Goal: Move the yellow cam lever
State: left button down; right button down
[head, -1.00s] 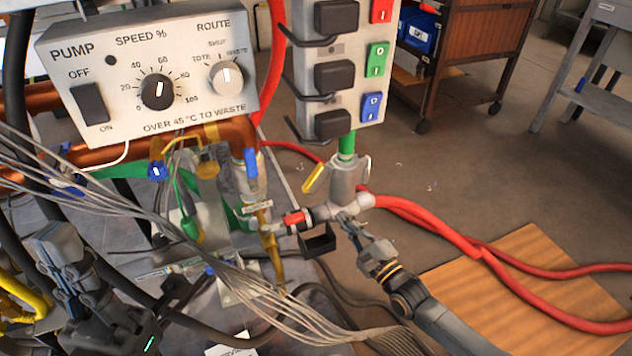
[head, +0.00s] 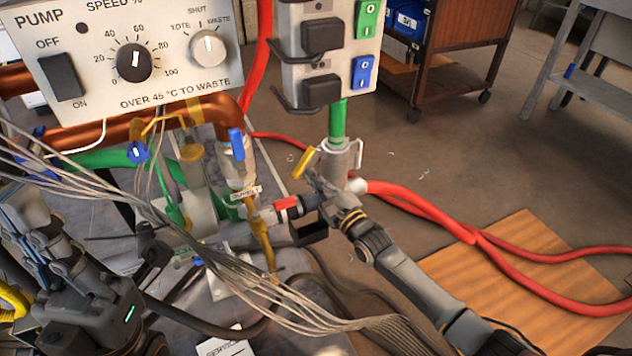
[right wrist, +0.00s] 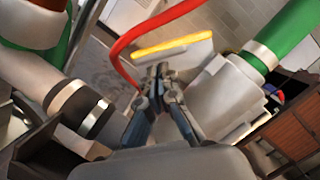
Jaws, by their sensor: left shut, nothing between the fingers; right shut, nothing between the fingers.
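The yellow cam lever (head: 303,163) stands tilted out on the left side of a grey coupling (head: 340,158) under a green hose. In the right wrist view the yellow lever (right wrist: 172,46) lies across the picture just beyond my fingertips. My right gripper (head: 312,180) is shut and empty, with its tips close below the lever. In the right wrist view the shut fingertips (right wrist: 157,72) appear just under the lever; I cannot tell whether they touch it. My left gripper (head: 28,210) is shut and empty at the lower left, far from the lever.
A pump control box (head: 130,50) and a switch panel (head: 318,65) stand above. A bundle of grey wires (head: 250,285) crosses in front. Red hoses (head: 440,217) run right over a wooden board (head: 520,260). A brown cart (head: 465,50) stands behind on open floor.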

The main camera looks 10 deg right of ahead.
jog(key=shift+s+a+r+m+t, duration=0.1)
jog(key=shift+a+r+m+t, duration=0.2)
jog(key=shift+m, duration=0.6)
jog(key=m, duration=0.2)
jog(key=a+r+m+h, duration=0.1)
jog(key=m, duration=0.1)
jog(key=shift+s+a+r+t, duration=0.1)
jog(key=shift+s+a+t, duration=0.05)
jog(key=shift+t, duration=0.25)
jog(key=shift+a+r+m+t+h, duration=0.15)
jog(key=shift+r+m+h, duration=0.25)
jog(key=shift+m, duration=0.7)
jog(key=shift+a+r+m+t+h, duration=0.15)
jog(key=shift+r+m+h, duration=0.25)
jog(key=shift+m, duration=0.7)
jog(key=shift+a+r+m+t+h, duration=0.1)
jog(key=shift+r+m+t+h, duration=0.3)
jog(key=shift+m, duration=0.7)
jog(key=shift+r, duration=0.15)
